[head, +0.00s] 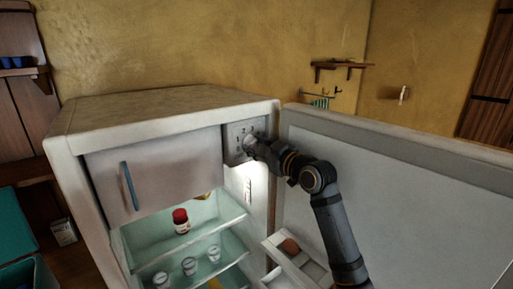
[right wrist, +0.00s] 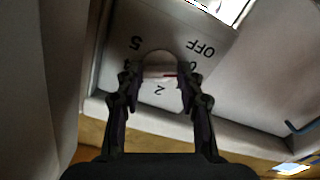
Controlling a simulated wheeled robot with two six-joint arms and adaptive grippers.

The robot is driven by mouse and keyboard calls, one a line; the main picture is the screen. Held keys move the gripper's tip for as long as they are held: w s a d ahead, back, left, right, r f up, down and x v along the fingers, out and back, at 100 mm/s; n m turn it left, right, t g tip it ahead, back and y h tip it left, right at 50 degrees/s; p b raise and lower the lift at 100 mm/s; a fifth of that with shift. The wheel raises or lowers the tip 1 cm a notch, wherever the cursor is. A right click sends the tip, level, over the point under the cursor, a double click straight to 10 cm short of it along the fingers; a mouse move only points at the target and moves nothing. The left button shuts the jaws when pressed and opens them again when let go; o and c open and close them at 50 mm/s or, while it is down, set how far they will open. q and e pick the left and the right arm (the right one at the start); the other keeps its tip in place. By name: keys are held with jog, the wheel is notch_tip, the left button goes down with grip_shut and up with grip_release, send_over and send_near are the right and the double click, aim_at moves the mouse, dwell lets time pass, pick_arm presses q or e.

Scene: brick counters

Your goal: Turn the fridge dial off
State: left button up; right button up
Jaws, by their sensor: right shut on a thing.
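The fridge (head: 160,103) stands with its door (head: 400,190) swung open to the right. A light control panel (head: 236,131) sits at the top right inside, beside the freezer flap. In the right wrist view, the panel (right wrist: 120,60) carries numbers and the word OFF around a round dial (right wrist: 160,60). A small red mark shows on the dial, near its lower right edge. My right gripper (head: 252,142) reaches to the panel; in its wrist view the gripper's fingers (right wrist: 166,80) are shut on the dial, one on each side. My left gripper is not in view.
The freezer flap (head: 158,165) is closed, with a blue handle. A red-capped jar (head: 181,221) and several small glass jars stand on the shelves. The door's inner rack (head: 290,262) lies close below my right arm. A wall shelf (head: 340,66) hangs behind.

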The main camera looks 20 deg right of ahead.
jog(key=shift+r, duration=0.1)
jog(key=o, duration=1.2)
jog(key=shift+c, duration=0.2)
